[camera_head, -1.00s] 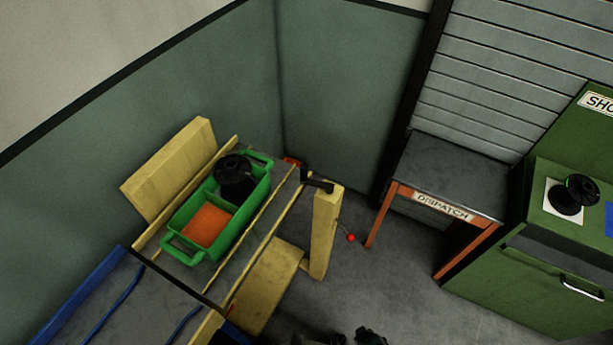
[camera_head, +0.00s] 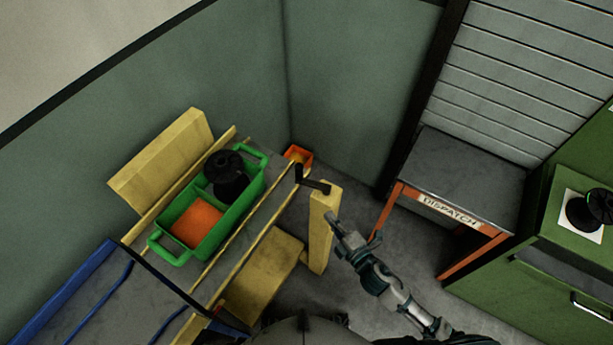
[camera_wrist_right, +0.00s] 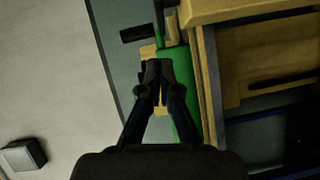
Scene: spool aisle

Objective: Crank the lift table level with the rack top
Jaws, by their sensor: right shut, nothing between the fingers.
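The lift table (camera_head: 258,222) has a grey top with yellow rails and carries a green tote (camera_head: 228,222) with a black spool and an orange block inside. A black crank (camera_head: 313,184) sits on top of the yellow post (camera_head: 321,232) at the table's right end. My right gripper (camera_head: 334,218) is shut and empty, just right of the post and apart from the crank in the picture. It also shows shut in the right wrist view (camera_wrist_right: 161,68), with green and yellow parts beyond it. My left gripper is not in view. A blue-edged grey surface (camera_head: 95,300), possibly the rack top, adjoins the table; relative heights are unclear.
An orange-legged dispatch table (camera_head: 465,180) and a green cabinet (camera_head: 560,250) with a black spool (camera_head: 590,208) stand at the right. A small orange bin (camera_head: 298,155) is on the floor in the corner. Grey floor lies between post and dispatch table.

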